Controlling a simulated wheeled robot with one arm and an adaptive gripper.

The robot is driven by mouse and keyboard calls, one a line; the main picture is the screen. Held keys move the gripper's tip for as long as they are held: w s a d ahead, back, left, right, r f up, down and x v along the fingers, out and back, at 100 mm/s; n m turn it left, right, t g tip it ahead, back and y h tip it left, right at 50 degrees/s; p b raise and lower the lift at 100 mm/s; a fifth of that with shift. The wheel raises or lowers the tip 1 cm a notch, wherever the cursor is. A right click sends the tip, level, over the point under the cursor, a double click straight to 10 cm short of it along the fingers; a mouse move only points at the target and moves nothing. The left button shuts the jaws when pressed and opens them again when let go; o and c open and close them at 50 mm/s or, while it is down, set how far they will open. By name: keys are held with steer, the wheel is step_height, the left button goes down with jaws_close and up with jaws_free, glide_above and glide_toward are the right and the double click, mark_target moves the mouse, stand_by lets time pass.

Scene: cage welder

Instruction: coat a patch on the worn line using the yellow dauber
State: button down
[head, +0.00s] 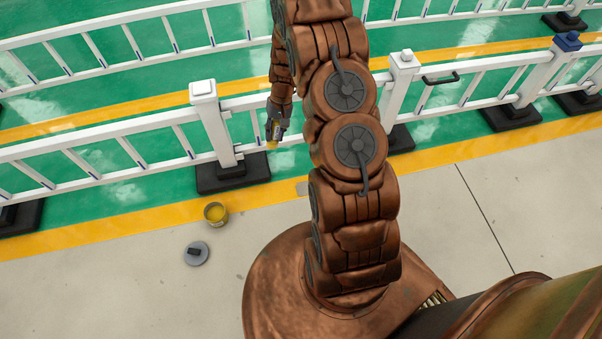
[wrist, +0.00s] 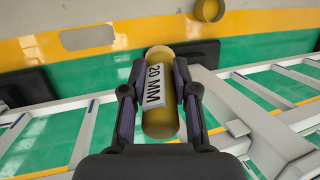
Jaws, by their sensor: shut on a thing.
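My gripper (head: 277,128) is shut on the yellow dauber (head: 271,144), above the fence's lower rail. In the wrist view my gripper (wrist: 160,95) grips the dauber (wrist: 158,122) from both sides. Its label reads "20 MM", and its pale yellow tip points away from the palm. The worn line is the yellow floor stripe (head: 120,223) in front of the fence. A bare grey patch on it (head: 302,188) lies beside my arm. In the wrist view the grey patch (wrist: 87,37) is left of the dauber, apart from it.
An open pot of yellow paint (head: 215,213) stands at the stripe's near edge, with a round grey lid (head: 196,253) on the concrete below it. White fence posts (head: 212,125) on black bases (head: 232,176) stand along the stripe. The concrete at lower left is clear.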

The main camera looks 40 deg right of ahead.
steer(key=s+d+f+m+b, duration=0.1)
steer(key=d+f+b, duration=0.3)
steer(key=f+b, duration=0.5)
steer(key=s+d+f+m+b, duration=0.2)
steer(key=f+b, duration=0.7)
steer(key=f, duration=1)
steer(key=shift+d+f+t, duration=0.3)
steer(key=shift+d+f, duration=0.1)
steer(key=shift+d, duration=0.65)
steer(key=shift+f, duration=0.1)
steer(key=shift+s+f, duration=0.1)
steer(key=shift+f, duration=0.3)
